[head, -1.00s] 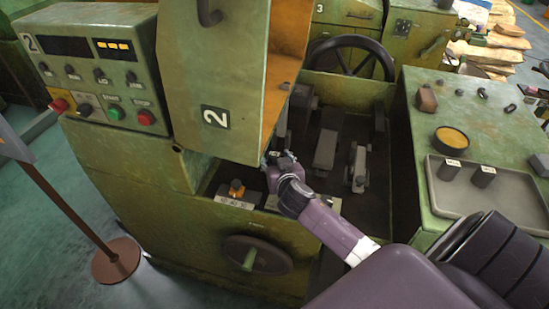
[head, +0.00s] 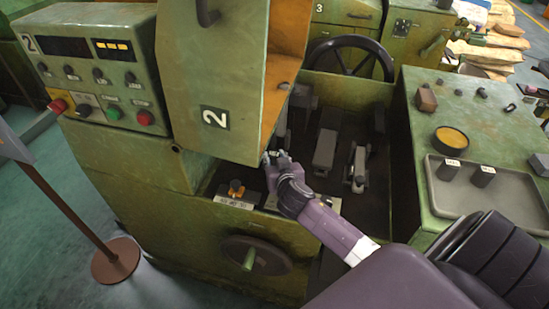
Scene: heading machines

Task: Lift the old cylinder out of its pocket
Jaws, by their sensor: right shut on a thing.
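My right gripper (head: 275,158) reaches into the open bay of machine 2, close to the lower edge of the raised guard (head: 215,75). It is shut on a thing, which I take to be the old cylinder. The fingers and wrist hide most of what it holds, and the pocket cannot be made out. My left gripper is not in view.
Metal blocks (head: 325,148) and a smaller fitting (head: 357,168) sit in the bay right of the gripper. An orange-topped knob (head: 236,188) stands on a labelled plate at its left. A handwheel (head: 256,255) is on the front. The green bench (head: 435,100) bounds the right side.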

